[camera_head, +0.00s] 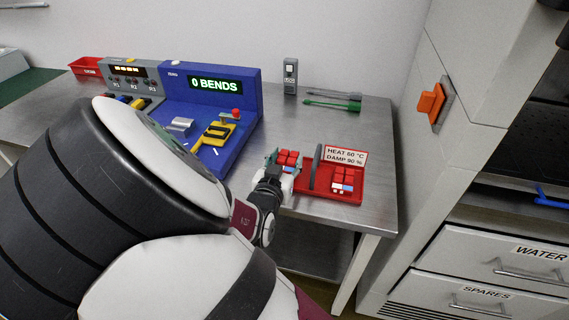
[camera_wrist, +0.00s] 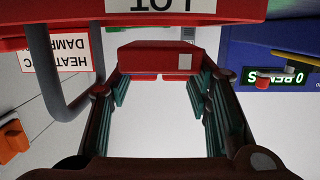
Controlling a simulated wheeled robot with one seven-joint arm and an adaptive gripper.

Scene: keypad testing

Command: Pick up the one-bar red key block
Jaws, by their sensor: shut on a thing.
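My gripper (camera_head: 277,170) is at the left part of the red tray in the head view. In the wrist view its two dark fingers (camera_wrist: 160,95) stand on either side of a red key block (camera_wrist: 150,59) and are shut on it. The face of this block shows one small pale mark near its right side. In the head view several red blocks (camera_head: 289,155) show just beyond the fingertips, and I cannot tell there which one is held. More red blocks (camera_head: 345,173) sit in the right part of the tray, with white and blue pieces in front.
The red tray (camera_head: 318,191) has a grey upright handle (camera_head: 317,166) and a "HEAT 60 °C DAMP 90 %" sign (camera_head: 346,155). A blue test station (camera_head: 249,110) reading "0 BENDS" stands left. Green-handled tools (camera_head: 332,104) lie behind. The bench (camera_head: 380,160) is bare right of the tray.

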